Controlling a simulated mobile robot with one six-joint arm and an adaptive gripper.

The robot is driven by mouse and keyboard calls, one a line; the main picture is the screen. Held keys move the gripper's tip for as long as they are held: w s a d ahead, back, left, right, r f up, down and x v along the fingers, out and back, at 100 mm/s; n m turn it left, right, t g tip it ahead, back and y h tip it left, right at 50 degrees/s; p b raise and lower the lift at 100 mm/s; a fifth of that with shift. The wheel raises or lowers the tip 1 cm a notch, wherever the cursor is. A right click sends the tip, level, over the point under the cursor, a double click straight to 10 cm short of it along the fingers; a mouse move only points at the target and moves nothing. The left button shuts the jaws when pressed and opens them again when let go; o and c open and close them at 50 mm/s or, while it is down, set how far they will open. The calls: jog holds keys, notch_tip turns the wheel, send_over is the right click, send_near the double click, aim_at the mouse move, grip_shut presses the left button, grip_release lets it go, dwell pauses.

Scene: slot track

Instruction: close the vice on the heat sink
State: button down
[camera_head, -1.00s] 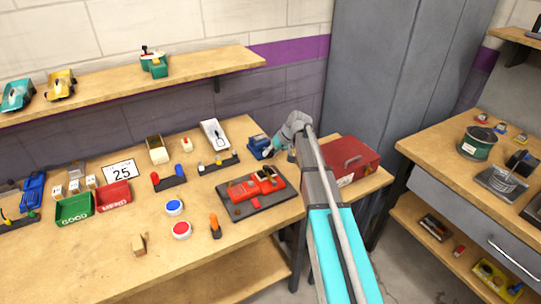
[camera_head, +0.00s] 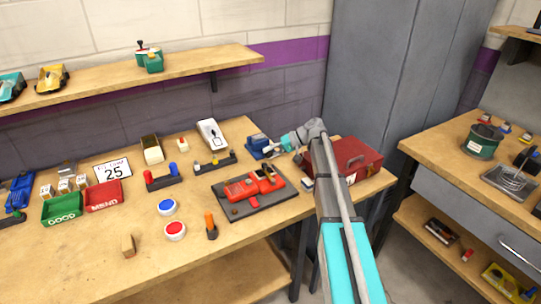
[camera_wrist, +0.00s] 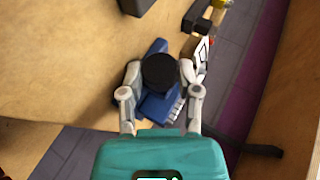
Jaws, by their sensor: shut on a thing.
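The blue vice (camera_head: 256,141) stands at the back right of the workbench, left of the red toolbox. In the wrist view the blue vice (camera_wrist: 155,107) lies under and between my fingers. My gripper (camera_head: 270,149) reaches it from the right. In the wrist view my gripper (camera_wrist: 160,75) is shut on a dark round knob (camera_wrist: 159,70), which hides part of the vice. A small pale ribbed piece (camera_wrist: 175,106), possibly the heat sink, shows at the vice's right side. I cannot tell whether the jaws touch it.
A red toolbox (camera_head: 357,157) stands close to my arm's right. A red assembly on a dark board (camera_head: 252,202) lies in front of the vice. A black rack (camera_head: 215,166) is to its left. The bench's front middle has free room.

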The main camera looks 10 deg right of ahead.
jog(key=shift+c, duration=1.5)
grip_release()
jog(key=shift+r, duration=0.1)
notch_tip(320, 180, up, 6)
jog(key=p, duration=0.5)
jog(key=shift+f+p, duration=0.25)
jog(key=shift+p, duration=0.1)
jog(key=s+d+r+n+t+h+p, duration=0.1)
jog(key=s+d+r+h+p, duration=0.3)
jog(key=p, duration=1)
notch_tip(320, 180, up, 3)
jog(key=n+h, duration=0.1)
jog(key=h, duration=0.3)
jog(key=shift+s+t+p, duration=0.25)
jog(key=shift+t+p, duration=0.15)
